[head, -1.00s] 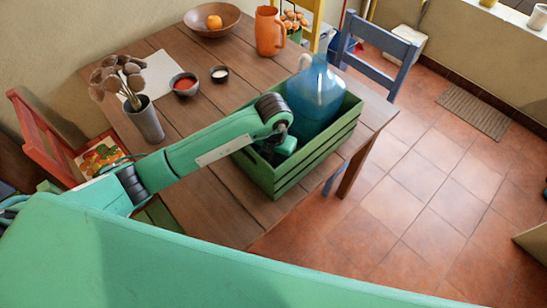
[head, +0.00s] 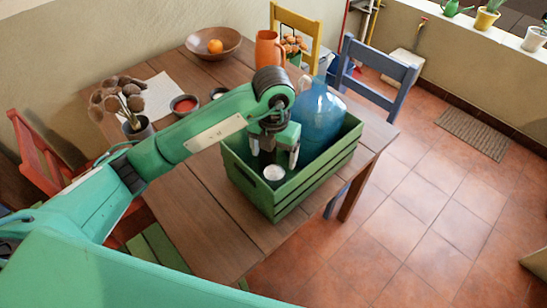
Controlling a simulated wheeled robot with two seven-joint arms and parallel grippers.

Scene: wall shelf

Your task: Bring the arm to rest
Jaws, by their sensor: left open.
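My left arm reaches in from the left over the wooden table (head: 205,213). My left gripper (head: 274,158) points down over the left part of the green slatted crate (head: 297,186), with its two fingers apart and nothing between them. A small object with a round whitish top (head: 274,173) stands in the crate just below the fingertips. I cannot tell how large the gap is. A big blue glass jug (head: 318,115) stands in the crate to the right of the gripper. My right gripper is not in view.
An orange pitcher (head: 268,50), a wooden bowl (head: 232,47) with an orange, a red-filled bowl (head: 184,105) and a vase of dried pods (head: 138,128) stand on the table. Chairs surround it, including a blue one (head: 378,70). The tiled floor at right is mostly clear.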

